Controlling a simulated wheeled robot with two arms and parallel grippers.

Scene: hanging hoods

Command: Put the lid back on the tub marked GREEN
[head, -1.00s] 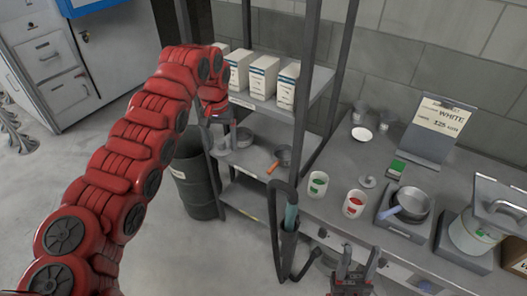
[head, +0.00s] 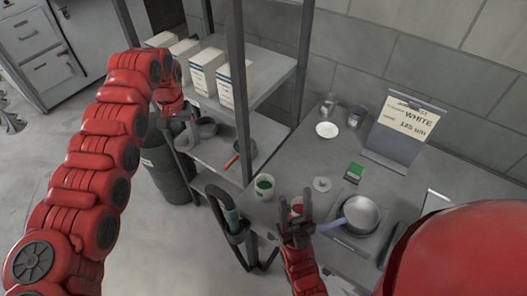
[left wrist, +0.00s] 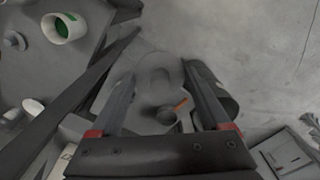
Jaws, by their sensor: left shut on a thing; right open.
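The white tub with green inside (head: 264,188) stands uncovered at the near left of the bench. It also shows in the left wrist view (left wrist: 64,28). A small pale lid with a knob (head: 322,184) lies on the bench to its right. My left gripper (head: 186,124) is over the shelf unit, away from the tub. In the left wrist view it is shut on a grey round, lid-like thing (left wrist: 160,73), which is hard to make out. My right gripper (head: 296,212) is open, in front of the tub with red inside (head: 297,203), partly hiding it.
A pan (head: 358,214) with a blue handle stands right of the tubs. A sign reading WHITE (head: 404,128) stands behind. Shelf posts (head: 238,90) rise between my left gripper and the bench. White boxes (head: 205,75) and an orange-handled pan (head: 243,148) are on the shelves.

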